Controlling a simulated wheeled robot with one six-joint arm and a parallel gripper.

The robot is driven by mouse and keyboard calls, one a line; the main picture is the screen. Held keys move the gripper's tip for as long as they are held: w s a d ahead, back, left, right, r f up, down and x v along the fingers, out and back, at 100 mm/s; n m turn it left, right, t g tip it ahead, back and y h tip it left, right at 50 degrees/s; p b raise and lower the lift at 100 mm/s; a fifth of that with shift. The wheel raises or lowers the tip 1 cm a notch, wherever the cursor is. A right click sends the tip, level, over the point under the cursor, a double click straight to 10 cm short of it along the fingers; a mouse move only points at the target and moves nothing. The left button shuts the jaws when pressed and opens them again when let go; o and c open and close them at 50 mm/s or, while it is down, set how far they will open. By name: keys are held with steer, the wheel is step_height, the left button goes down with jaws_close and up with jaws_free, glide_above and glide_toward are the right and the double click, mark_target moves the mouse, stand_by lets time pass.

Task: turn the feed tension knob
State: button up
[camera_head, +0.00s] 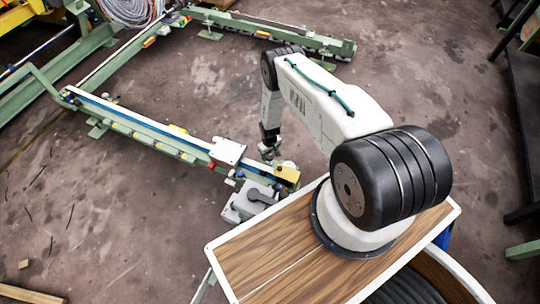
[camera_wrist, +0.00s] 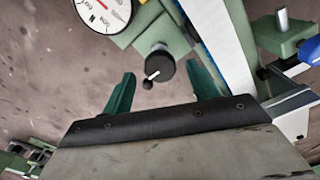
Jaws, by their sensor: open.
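A round black knob (camera_wrist: 160,66) with a white line and a small dark ball at its side shows in the wrist view, on a green bracket. It looks like the feed tension knob. My gripper (camera_wrist: 161,70) is open, with one green finger to the left of the knob and one to the right. Clear gaps show on both sides; I cannot tell how far the fingertips are from the knob in depth. In the head view my gripper (camera_head: 269,150) hangs over the near end of the green rail, and the knob cannot be made out there.
A white dial gauge (camera_wrist: 101,12) sits left of the knob in the wrist view. A blue-edged rail (camera_wrist: 222,40) runs close on the right. In the head view, a grey block with a dark lever (camera_head: 260,194) stands near my wooden-topped base.

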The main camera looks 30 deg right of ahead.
steer(key=shift+f, duration=0.8)
steer(key=c, duration=1)
steer(key=shift+m, duration=0.4)
